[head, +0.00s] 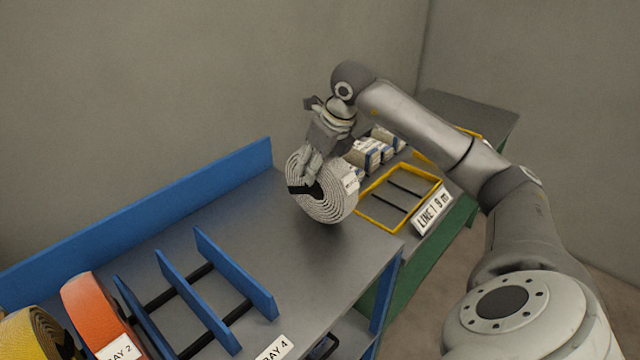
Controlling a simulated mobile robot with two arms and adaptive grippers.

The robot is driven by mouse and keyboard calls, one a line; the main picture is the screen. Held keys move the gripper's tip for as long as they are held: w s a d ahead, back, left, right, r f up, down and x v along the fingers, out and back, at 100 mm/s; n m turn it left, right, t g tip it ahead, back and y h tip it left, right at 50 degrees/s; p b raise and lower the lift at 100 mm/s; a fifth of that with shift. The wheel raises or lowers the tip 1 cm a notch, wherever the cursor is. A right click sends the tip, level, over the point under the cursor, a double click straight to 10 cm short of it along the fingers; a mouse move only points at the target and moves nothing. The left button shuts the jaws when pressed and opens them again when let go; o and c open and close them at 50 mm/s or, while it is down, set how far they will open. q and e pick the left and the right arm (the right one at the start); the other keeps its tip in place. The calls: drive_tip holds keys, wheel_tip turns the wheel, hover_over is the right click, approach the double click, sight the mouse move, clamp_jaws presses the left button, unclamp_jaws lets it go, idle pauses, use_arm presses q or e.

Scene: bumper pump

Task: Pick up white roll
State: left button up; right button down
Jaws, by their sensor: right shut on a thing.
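The white roll (338,208) is a coiled, ribbed white strap with a black band and a white label, near the right end of the grey table. My right gripper (312,172) is shut on its upper left rim, coming from above. The roll stands on edge and seems raised a little over the table top; a dark shadow lies under it. Part of its upper rim is hidden by my fingers. My left gripper is not in view.
The grey table (300,290) has a blue rack (205,285) with empty slots, an orange roll (92,310) and a yellow roll (30,335) at left. Yellow frames (372,222), a "LINE 1 9 m" sign (432,210) and white packs (368,152) are on a green bench behind.

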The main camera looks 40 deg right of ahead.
drive_tip(key=shift+w+r, duration=0.1)
drive_tip(key=shift+r, duration=0.15)
